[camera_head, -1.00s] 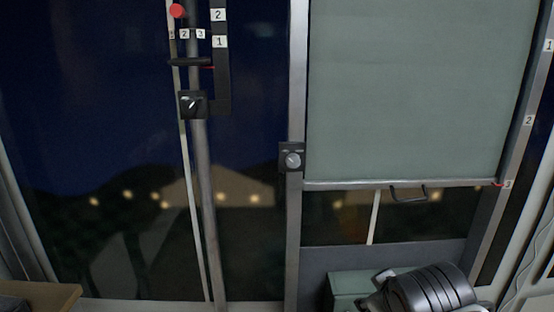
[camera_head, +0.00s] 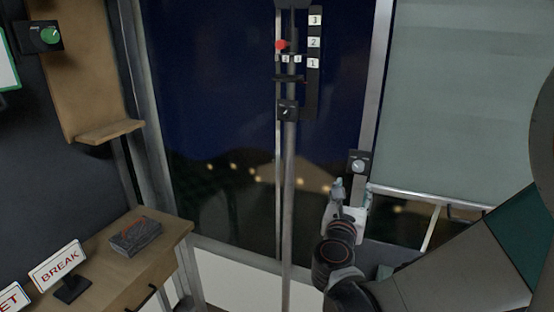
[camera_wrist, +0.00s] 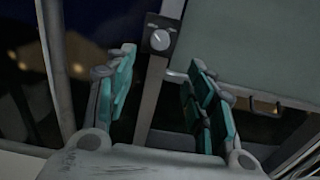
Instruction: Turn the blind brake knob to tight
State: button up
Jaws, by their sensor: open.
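The blind brake knob (camera_head: 358,166) is a pale round dial on a small dark plate, fixed to the metal post left of the grey-green blind (camera_head: 440,110). The knob also shows in the wrist view (camera_wrist: 160,40), at the top centre, beyond my fingertips. Its pointer and the plate's markings are too small to read. My gripper (camera_head: 351,188) is open and empty, just below the knob in the head view. In the wrist view the teal-padded fingers (camera_wrist: 162,60) stand apart on either side of the post, with the knob between and past them.
A pole left of the post carries another dark dial box (camera_head: 287,110), a red knob (camera_head: 281,45) and numbered labels. A desk with a BREAK sign (camera_head: 60,266) and a dark box (camera_head: 136,236) is at lower left. A green dial (camera_head: 48,36) is at upper left.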

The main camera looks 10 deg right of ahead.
aim_at(358, 168)
jog(key=x, duration=1.3)
jog(key=shift+w+d+b, duration=0.25)
jog(key=shift+w+b, duration=0.1)
jog(key=c, duration=1.1)
